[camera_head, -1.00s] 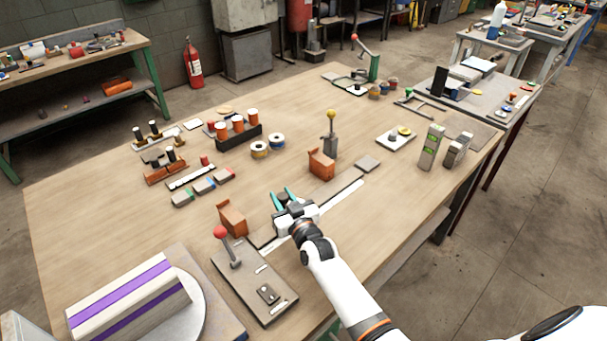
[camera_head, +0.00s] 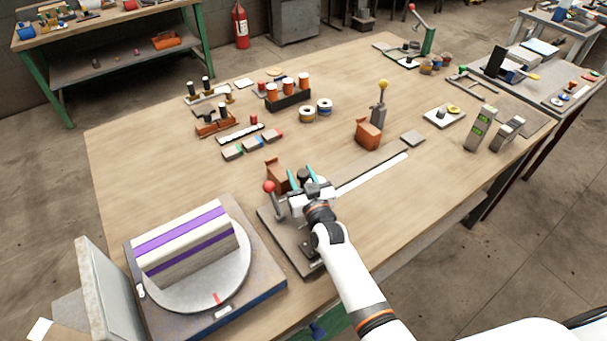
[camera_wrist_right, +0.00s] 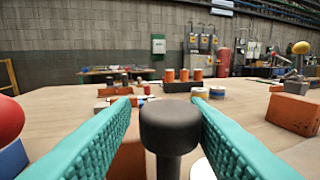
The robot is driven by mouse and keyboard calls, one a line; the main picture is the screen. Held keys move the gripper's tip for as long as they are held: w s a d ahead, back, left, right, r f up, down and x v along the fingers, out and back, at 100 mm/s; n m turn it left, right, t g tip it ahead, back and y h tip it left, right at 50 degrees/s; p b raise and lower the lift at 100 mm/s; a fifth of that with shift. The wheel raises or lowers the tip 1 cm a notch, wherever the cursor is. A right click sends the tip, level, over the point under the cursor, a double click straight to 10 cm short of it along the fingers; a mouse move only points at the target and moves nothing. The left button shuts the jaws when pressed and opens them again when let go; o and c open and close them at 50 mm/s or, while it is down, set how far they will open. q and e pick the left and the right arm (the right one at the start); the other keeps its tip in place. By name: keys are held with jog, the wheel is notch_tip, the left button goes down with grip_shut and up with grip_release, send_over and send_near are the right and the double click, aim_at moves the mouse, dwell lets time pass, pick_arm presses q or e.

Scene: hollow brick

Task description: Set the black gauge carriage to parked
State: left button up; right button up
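The gauge carriage shows as a black round knob on a post (camera_wrist_right: 170,125) in the right wrist view. In the head view the knob (camera_head: 303,175) is small and mostly hidden by my right gripper (camera_head: 303,178). The teal fingers stand open on either side of the knob, with a gap visible on its left. The carriage body is hidden. A pale strip on a rail (camera_head: 370,176) runs from my gripper toward the upper right. An orange block (camera_head: 275,174) stands left of the knob, and another orange block (camera_head: 368,134) stands farther along the rail. My left gripper is not in view.
A red-ball lever (camera_head: 269,187) stands on a grey plate close left of my right gripper. A turntable with a purple-striped block (camera_head: 185,245) is at the lower left. A yellow-ball lever (camera_head: 382,86) rises behind the farther orange block. Bare tabletop lies right of the rail.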

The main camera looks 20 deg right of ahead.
jog(key=shift+o, duration=0.8)
jog(key=shift+r, duration=0.1)
jog(key=shift+s, duration=0.25)
jog(key=s, duration=0.4)
jog(key=s+b, duration=0.1)
jog(key=s, duration=0.6)
jog(key=shift+s+d, duration=0.3)
jog(key=shift+d, duration=0.05)
